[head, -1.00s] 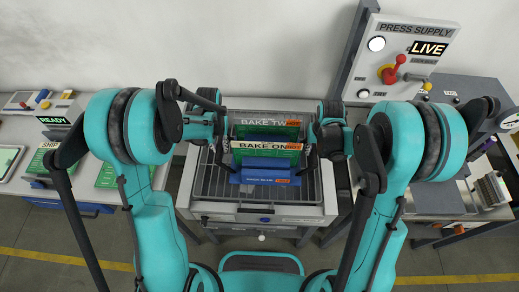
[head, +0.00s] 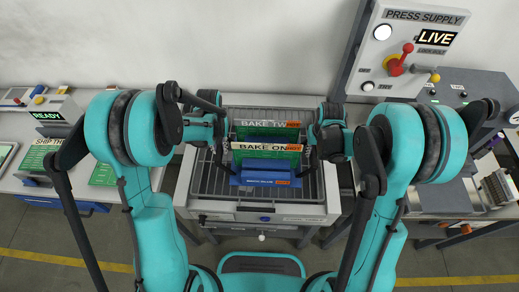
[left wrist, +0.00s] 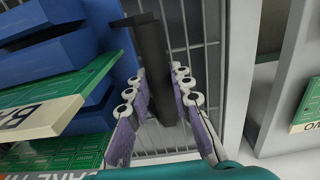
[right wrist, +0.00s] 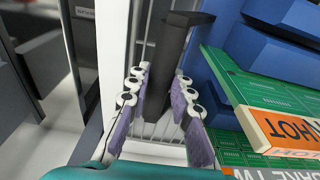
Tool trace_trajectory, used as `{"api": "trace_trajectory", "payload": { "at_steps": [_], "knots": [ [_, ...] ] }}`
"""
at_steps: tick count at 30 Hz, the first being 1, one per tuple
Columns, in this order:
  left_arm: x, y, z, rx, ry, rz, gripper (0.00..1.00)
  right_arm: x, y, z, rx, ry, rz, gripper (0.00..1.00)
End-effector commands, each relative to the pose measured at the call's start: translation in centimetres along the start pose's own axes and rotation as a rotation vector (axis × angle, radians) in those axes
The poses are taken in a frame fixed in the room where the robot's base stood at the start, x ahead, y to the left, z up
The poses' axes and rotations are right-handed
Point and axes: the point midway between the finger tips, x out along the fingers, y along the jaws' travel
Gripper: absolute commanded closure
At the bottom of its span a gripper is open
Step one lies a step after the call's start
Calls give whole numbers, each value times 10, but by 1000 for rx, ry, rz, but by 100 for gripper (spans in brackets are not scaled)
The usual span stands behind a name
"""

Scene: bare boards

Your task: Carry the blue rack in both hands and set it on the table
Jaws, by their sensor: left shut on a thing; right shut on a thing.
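The blue rack (head: 262,179) is in the middle of the head view, upright over a wire grid. It holds green boards with labels reading BAKE TWO and BAKE ON. The rack also shows in the left wrist view (left wrist: 75,50) and the right wrist view (right wrist: 268,55). My left gripper (head: 221,150) is shut on a dark handle bar (left wrist: 152,50) at the rack's left side. My right gripper (head: 311,150) is shut on the matching bar (right wrist: 172,45) at its right side. I cannot tell whether the rack's underside touches the grid.
The wire grid (head: 201,184) lies in a pale-framed bench (head: 285,213). A panel marked PRESS SUPPLY (head: 408,45) with a red lever and LIVE sign stands at back right. A bench with a READY display (head: 47,115) is at left. Floor shows in front.

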Motion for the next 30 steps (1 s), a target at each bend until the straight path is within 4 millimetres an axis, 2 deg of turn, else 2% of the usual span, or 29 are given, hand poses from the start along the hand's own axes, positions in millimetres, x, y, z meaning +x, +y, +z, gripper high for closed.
{"api": "trace_trajectory", "payload": {
  "at_steps": [3, 4, 6, 15, 19, 30],
  "knots": [
    [9, 0, 0, 0, 0, 0, 100, 9, 0, 1, 0, 0, 0, 100],
    [8, 0, 0, 0, 0, 0, 74, 8, 0, 1, 0, 0, 0, 74],
    [6, 0, 0, 0, 0, 0, 58, 6, 0, 1, 0, 0, 0, 58],
    [5, 0, 0, 0, 0, 0, 58, 6, 0, 1, 0, 0, 0, 58],
    [-5, 0, 0, 0, 0, 0, 58, 6, 0, 1, 0, 0, 0, 58],
    [-82, 0, 0, 0, 0, 0, 58, 6, 0, 1, 0, 0, 0, 58]
  ]
}}
